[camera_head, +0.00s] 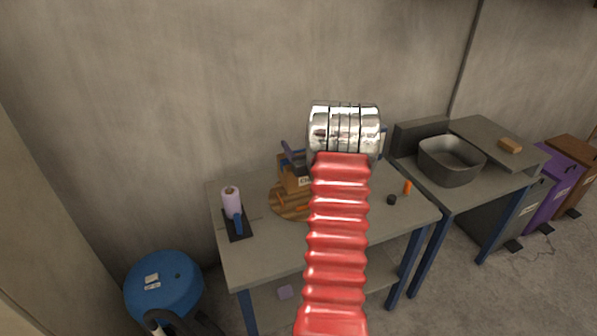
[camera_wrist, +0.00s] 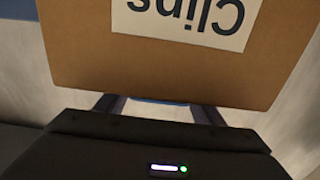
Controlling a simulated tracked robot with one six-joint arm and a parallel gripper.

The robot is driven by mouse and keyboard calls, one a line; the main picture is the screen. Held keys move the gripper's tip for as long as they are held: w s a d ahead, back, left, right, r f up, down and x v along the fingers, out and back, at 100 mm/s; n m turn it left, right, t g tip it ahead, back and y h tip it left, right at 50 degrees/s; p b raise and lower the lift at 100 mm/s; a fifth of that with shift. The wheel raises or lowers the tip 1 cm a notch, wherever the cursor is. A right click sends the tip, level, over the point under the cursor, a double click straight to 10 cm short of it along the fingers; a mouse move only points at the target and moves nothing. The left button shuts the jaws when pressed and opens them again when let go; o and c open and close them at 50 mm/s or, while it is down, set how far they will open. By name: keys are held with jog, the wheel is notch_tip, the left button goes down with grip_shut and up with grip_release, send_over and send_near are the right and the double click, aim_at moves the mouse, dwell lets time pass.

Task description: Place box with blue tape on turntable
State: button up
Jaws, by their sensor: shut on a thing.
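A brown cardboard box (camera_wrist: 200,62) fills the upper part of the wrist view, its white "Clips" label (camera_wrist: 190,18) upside down. My gripper (camera_wrist: 157,106) is shut on the box's near edge. A thin blue strip shows at that edge between the fingers. In the head view the box (camera_head: 291,178) is at the round wooden turntable (camera_head: 283,207), partly behind my red arm. I cannot tell whether the box rests on the turntable or is held just above it. My arm also hides part of the turntable. The fingers are not clear in the head view.
The turntable is on a grey table (camera_head: 262,258). A lilac roll (camera_head: 231,200) in a dark holder stands at the left. A small black object (camera_head: 391,200) and an orange object (camera_head: 407,187) are at the right. A grey basin (camera_head: 450,165) sits on another table beyond.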

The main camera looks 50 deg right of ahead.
aim_at(292, 184)
jog(key=shift+f, duration=1.7)
jog(key=shift+f, duration=1.9)
jog(key=o, duration=2)
jog(key=shift+f, duration=0.1)
jog(key=v, duration=1.2)
